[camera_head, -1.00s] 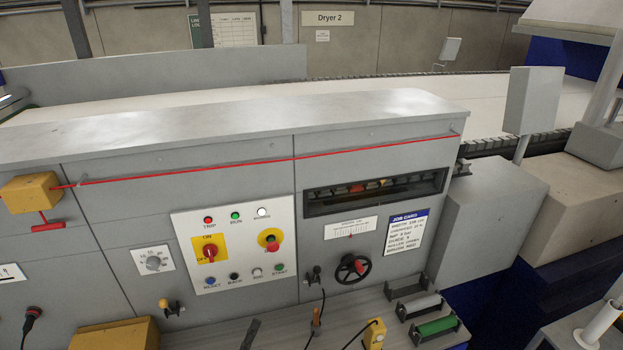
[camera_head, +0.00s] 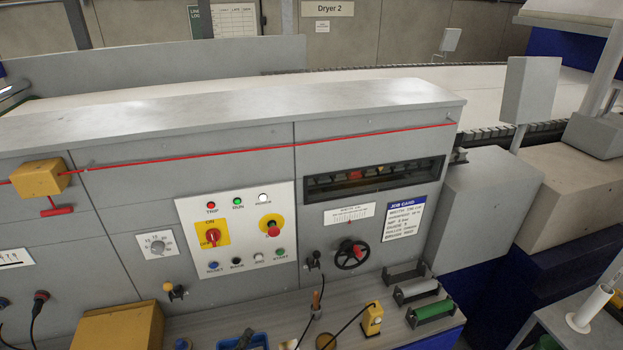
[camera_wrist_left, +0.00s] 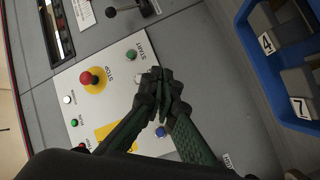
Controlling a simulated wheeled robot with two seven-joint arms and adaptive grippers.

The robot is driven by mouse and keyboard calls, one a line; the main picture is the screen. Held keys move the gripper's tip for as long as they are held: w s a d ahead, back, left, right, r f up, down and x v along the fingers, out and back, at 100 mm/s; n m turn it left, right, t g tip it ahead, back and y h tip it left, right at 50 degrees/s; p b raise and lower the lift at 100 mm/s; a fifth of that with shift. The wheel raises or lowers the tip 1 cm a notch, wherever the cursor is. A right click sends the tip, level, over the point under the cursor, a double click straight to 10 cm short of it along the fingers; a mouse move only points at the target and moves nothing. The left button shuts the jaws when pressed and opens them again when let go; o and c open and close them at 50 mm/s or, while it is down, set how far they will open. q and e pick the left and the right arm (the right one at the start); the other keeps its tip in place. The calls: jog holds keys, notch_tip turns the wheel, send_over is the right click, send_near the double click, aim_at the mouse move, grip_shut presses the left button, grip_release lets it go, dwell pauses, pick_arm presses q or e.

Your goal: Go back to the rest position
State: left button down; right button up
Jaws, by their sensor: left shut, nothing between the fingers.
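My left gripper (camera_wrist_left: 160,100) shows in the left wrist view. Its dark fingers are together with nothing between them, in front of the white control panel (camera_wrist_left: 118,60). That panel's red stop button (camera_wrist_left: 90,78) on yellow and its green start button (camera_wrist_left: 131,55) show beside the fingers. The fingers hide part of the yellow switch plate. Whether they touch the panel I cannot tell. In the head view the control panel (camera_head: 240,258) is unobstructed, with a red-on-yellow switch (camera_head: 212,235) and the stop button (camera_head: 272,228). Neither gripper can be made out in the head view.
Below the panel, a shelf (camera_head: 215,310) carries a yellow box (camera_head: 118,325), a blue bin (camera_head: 232,341), a yellow device (camera_head: 372,319) and a green roller (camera_head: 432,310). A black handwheel (camera_head: 351,254) projects from the machine front. A red cord (camera_head: 230,155) runs along it.

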pick_arm(q)
jog(key=s+a+f+m+g+y, duration=0.25)
jog(key=s+a+g, duration=0.2)
jog(key=s, duration=0.55)
jog(key=s+a+f+m+g+y, duration=0.2)
jog(key=s+a+f+g, duration=0.3)
jog(key=s, duration=0.5)
jog(key=s+a+f+m+g+y, duration=0.2)
jog(key=s+a+g, duration=0.3)
jog(key=s, duration=0.5)
jog(key=s+d+f+b+x, duration=0.1)
jog(key=s+d+b+x, duration=0.15)
jog(key=x, duration=1.35)
jog(key=s+d+b+x, duration=0.1)
jog(key=s+b+x, duration=0.2)
jog(key=x, duration=1.3)
jog(key=s+f+b, duration=0.2)
jog(key=s+f, duration=0.9)
jog(key=f, duration=0.2)
jog(key=s+f+m+g+b, duration=0.1)
jog(key=s+f+b, duration=0.2)
jog(key=s+f, duration=0.7)
notch_tip(320, 180, down, 3)
jog(key=shift+s+f+h+b, duration=0.1)
jog(key=shift+s+h+b, duration=0.2)
jog(key=shift+s+h, duration=0.15)
jog(key=shift+m, duration=0.25)
